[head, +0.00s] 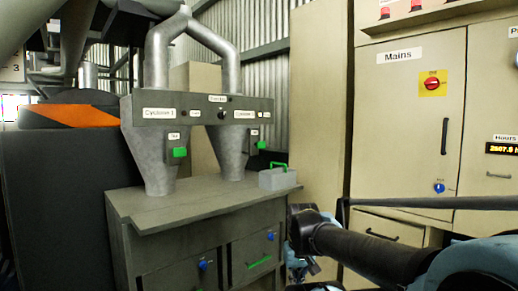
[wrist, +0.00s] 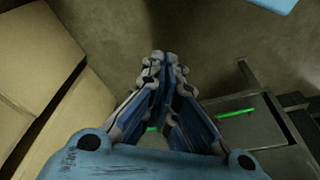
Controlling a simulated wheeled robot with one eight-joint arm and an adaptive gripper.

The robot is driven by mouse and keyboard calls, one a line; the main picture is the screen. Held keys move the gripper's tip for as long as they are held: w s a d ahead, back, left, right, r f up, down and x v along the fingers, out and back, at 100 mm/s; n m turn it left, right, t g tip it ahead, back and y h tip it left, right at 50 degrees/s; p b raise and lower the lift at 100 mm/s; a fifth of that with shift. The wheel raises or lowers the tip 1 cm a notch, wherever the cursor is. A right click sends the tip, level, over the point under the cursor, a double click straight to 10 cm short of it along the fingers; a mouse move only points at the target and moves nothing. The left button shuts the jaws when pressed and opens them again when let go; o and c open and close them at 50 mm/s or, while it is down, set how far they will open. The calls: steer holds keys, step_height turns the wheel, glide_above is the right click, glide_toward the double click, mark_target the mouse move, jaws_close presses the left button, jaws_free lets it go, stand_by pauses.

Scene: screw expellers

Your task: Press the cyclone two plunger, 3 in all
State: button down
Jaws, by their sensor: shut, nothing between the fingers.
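Cyclone two is the right grey metal funnel (head: 230,155) in the head view, under a panel label that seems to read "Cyclone 2" (head: 245,115). A small green part (head: 261,145), which may be its plunger, shows at the funnel's right side; its mount is mostly hidden. Cyclone 1's funnel (head: 150,155) stands to the left with its own green part (head: 180,152). My gripper (wrist: 165,58) is shut and empty in the wrist view, over the floor beside the cabinet. It is apart from both cyclones, and its fingers are not clear in the head view.
The cyclones stand on a grey cabinet (head: 205,205) with drawers; a green drawer handle (wrist: 236,113) shows in the wrist view. A grey block with a green handle (head: 278,179) sits on the cabinet top. The beige Mains cabinet (head: 405,120) stands right, behind my arm.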

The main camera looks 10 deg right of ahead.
mark_target(261, 145)
steer(key=shift+w+d, duration=0.15)
steer(key=shift+w, duration=0.2)
steer(key=w+d+r+t, duration=0.1)
steer(key=w+r+t, duration=0.2)
steer(key=w+r, duration=0.9)
steer(key=w+d+r+t, duration=0.1)
steer(key=w+r+t, duration=0.1)
steer(key=w+r, duration=1)
steer(key=w+d+r+n+t+y, duration=0.1)
steer(key=w+r+t, duration=0.2)
steer(key=w+r, duration=0.9)
steer(key=w, duration=1.4)
steer(key=shift+w+d+t, duration=0.15)
steer(key=shift+w+t, duration=0.05)
steer(key=shift+t, duration=0.1)
steer(key=w+a, duration=0.5)
steer(key=w, duration=0.2)
steer(key=shift+w+a, duration=0.2)
